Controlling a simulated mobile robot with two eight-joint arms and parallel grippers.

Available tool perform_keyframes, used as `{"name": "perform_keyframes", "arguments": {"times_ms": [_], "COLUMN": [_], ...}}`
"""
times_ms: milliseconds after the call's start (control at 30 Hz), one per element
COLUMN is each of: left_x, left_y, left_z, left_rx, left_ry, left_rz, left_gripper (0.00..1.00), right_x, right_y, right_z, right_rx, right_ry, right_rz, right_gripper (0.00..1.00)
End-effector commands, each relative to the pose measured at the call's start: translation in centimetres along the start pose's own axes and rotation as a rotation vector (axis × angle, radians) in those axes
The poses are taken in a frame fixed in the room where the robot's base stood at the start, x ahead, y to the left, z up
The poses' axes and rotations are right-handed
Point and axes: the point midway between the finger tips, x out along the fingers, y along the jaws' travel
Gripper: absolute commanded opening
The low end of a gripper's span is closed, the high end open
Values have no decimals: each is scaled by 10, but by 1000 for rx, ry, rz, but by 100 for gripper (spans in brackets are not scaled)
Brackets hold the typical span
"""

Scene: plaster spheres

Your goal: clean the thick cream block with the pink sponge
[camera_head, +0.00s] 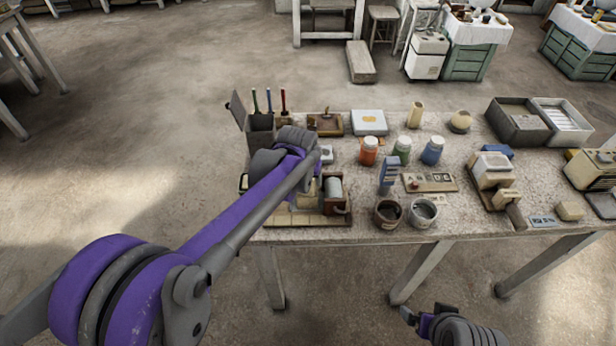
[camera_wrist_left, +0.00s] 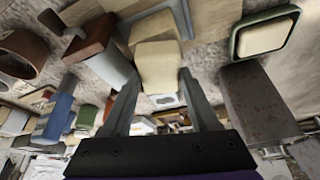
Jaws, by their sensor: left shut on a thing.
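My left gripper (camera_wrist_left: 160,75) is shut on a cream block (camera_wrist_left: 157,66), which sits between its fingertips in the left wrist view. A second cream piece (camera_wrist_left: 155,26) lies just beyond it. In the head view cream blocks (camera_head: 306,200) show partly below my left gripper, by a wooden tray (camera_head: 290,220) at the table's left end; my arm hides much of this area. I cannot make out a pink sponge. Another cream piece (camera_wrist_left: 264,37) sits in a green-rimmed dish in the left wrist view. My right gripper (camera_head: 428,314) is low in front of the table; its opening is unclear.
A brown-sided holder (camera_head: 337,195) with a grey roll stands right of the left gripper. Two pots (camera_head: 388,213), (camera_head: 422,212), a blue stack (camera_head: 389,176) and paint jars (camera_head: 368,151) stand farther right. A grey holder with brushes (camera_head: 261,134) stands behind.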

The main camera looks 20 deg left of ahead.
Motion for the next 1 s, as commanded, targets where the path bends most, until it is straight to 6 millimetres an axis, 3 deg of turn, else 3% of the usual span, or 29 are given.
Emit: {"name": "perform_keyframes", "arguments": {"times_ms": [700, 1000], "left_x": [-13, -8], "left_y": [0, 0], "left_z": [36, 21], "left_rx": [0, 0], "left_ry": [-2, -1], "left_rz": [0, 0], "left_gripper": [16, 16], "right_x": [2, 1], "right_y": [0, 0], "right_z": [2, 1], "right_rx": [0, 0], "right_ry": [-1, -1], "right_rz": [0, 0], "right_gripper": [97, 97]}}
